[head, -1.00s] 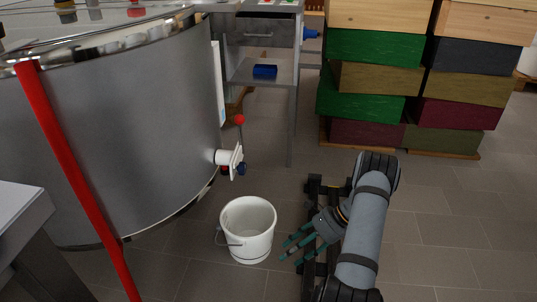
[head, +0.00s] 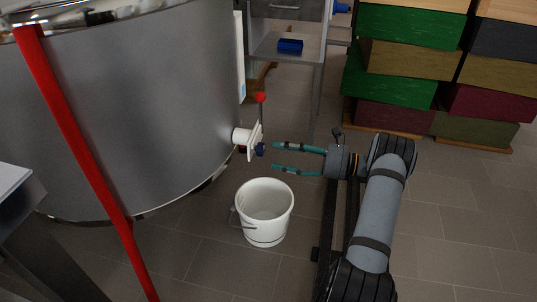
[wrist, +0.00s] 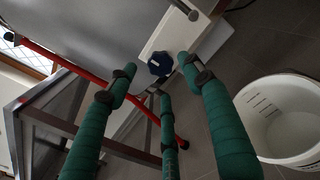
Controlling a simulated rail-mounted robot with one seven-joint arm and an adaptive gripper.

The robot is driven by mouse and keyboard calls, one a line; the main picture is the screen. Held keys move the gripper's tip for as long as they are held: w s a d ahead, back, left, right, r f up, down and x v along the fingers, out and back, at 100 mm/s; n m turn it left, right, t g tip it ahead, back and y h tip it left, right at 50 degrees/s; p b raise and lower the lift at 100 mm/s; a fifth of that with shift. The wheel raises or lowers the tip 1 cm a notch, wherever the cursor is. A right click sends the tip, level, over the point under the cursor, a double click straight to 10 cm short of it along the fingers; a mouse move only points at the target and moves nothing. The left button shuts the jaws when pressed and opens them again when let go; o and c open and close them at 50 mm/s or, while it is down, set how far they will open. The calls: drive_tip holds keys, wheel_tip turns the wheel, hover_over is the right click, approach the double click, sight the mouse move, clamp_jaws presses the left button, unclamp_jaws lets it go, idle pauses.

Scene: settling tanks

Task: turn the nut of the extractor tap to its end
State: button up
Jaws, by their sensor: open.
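The extractor is a large steel drum (head: 140,110). Its white tap (head: 243,136) sticks out low on the right side, with a red-knobbed lever (head: 260,98) standing up. The dark blue nut (head: 261,149) is on the tap's outer face. In the wrist view the nut (wrist: 160,63) sits in front of the white tap plate (wrist: 172,35), beyond the fingertips. My gripper (head: 274,157) has teal fingers, is open and empty, and points left at the nut with a small gap. In the wrist view its fingers (wrist: 158,82) are spread around the line to the nut.
A white bucket (head: 264,212) stands on the floor below the tap. A red leg (head: 85,150) runs down the drum's front. A steel stand (head: 318,75) with a blue item (head: 290,46) is behind. Coloured stacked boxes (head: 400,75) stand at the back right.

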sight(264, 150)
drive_tip(key=shift+b+x, duration=0.6)
drive_tip(key=shift+x, duration=1.65)
drive_tip(key=c, duration=1.1)
drive_tip(key=shift+c, duration=0.2)
